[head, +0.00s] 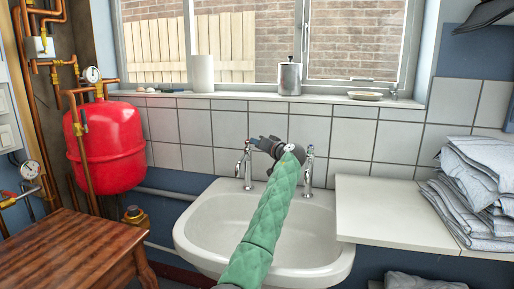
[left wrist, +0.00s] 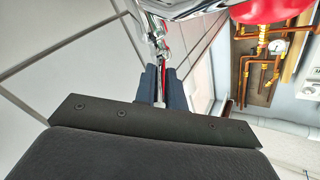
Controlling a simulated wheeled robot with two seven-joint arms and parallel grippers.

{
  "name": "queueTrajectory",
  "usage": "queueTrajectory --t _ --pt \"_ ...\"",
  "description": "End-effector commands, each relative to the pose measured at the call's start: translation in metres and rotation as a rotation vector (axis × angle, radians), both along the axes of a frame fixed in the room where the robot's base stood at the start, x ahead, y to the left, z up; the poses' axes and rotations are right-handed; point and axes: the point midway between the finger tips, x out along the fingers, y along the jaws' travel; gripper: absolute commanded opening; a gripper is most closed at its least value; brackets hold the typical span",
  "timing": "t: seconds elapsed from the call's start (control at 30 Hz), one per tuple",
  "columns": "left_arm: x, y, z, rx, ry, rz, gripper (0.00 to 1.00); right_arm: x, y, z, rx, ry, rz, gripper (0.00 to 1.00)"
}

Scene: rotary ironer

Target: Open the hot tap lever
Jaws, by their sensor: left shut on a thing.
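The left tap (head: 246,165), chrome, stands on the back rim of the white basin (head: 190,240). My left gripper (head: 254,143), at the end of the green-sleeved arm, reaches the top of this tap. In the left wrist view the dark fingers (left wrist: 162,88) are shut on a slim chrome lever (left wrist: 160,98), with a red part showing just beyond it. The tap body (left wrist: 153,28) shows above the fingers in that picture. My right gripper is not in view.
A white counter (head: 385,215) with folded grey cloths (head: 475,185) adjoins the basin on the right. A red tank (head: 108,145) with copper pipes and a wooden table (head: 70,250) stand at left. The sill holds a metal canister (head: 290,78) and a white roll (head: 203,73).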

Motion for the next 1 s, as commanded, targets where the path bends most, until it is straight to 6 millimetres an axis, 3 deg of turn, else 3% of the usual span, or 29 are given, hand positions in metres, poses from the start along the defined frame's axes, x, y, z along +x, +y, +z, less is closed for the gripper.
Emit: queueTrajectory --t 0.47,0.5,0.6,1.0 --pt "0.0002 -0.0010 0.0019 -0.001 -0.002 0.011 0.00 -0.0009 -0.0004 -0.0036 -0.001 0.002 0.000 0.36" --pt "0.0002 -0.0010 0.0019 -0.001 -0.002 0.011 0.14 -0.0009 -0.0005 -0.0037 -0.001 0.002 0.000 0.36" --pt "0.0002 -0.0008 0.0017 -0.001 -0.002 0.011 0.33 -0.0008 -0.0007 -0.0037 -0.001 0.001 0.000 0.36" --pt "0.0004 0.0010 0.0005 -0.001 -0.001 0.013 0.34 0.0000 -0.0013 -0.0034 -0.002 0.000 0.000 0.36"
